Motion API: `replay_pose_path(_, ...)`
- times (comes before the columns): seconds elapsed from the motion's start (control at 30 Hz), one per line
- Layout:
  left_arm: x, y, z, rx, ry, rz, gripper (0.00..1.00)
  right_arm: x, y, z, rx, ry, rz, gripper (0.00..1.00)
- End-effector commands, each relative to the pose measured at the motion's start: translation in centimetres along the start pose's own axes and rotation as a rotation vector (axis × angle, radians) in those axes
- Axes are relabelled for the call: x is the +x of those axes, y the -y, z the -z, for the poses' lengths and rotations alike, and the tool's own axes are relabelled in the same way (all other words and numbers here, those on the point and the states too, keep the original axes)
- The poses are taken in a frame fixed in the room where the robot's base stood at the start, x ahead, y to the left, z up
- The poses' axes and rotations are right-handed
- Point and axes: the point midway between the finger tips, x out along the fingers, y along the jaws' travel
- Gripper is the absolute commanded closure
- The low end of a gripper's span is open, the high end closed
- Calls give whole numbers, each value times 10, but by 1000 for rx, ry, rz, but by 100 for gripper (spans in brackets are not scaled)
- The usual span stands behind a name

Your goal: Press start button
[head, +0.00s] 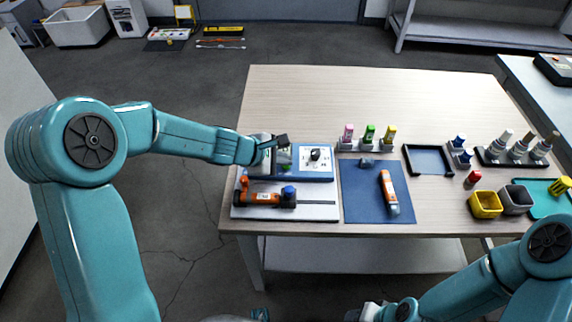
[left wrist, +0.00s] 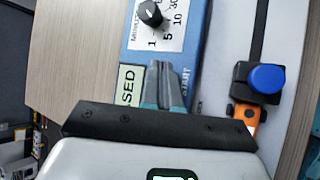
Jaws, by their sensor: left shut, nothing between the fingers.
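A blue box (head: 318,177) with a white dial plate and black knob (head: 315,154) lies at the table's left end. In the left wrist view, the box (left wrist: 195,30) shows the knob (left wrist: 150,13), numbers, a pale label ending in "SED" and the word START. My left gripper (head: 284,147) is over the box's left part. Its fingertips (left wrist: 160,72) are shut and empty, beside the START lettering. The start button itself is not clearly visible, probably hidden by the fingers. Contact cannot be told. My right arm is at the lower right; its gripper (head: 358,313) is barely visible at the bottom edge.
An orange device with a blue knob (head: 289,192) sits on a rail in front of the box. A blue mat (head: 365,200) with an orange-and-grey tool lies to the right. Bottles, a black frame (head: 406,160) and a yellow bin (head: 485,204) stand farther right. The table's back is clear.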

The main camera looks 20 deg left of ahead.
Motion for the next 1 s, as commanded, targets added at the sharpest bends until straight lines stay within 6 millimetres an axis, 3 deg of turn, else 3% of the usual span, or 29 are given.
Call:
replay_pose_path(0.6,2,2,2,0,0,0,100,3,-1,0,0,0,0,57)
replay_pose_path(1.0,-10,-7,-7,0,0,0,100,-10,4,0,0,0,0,57)
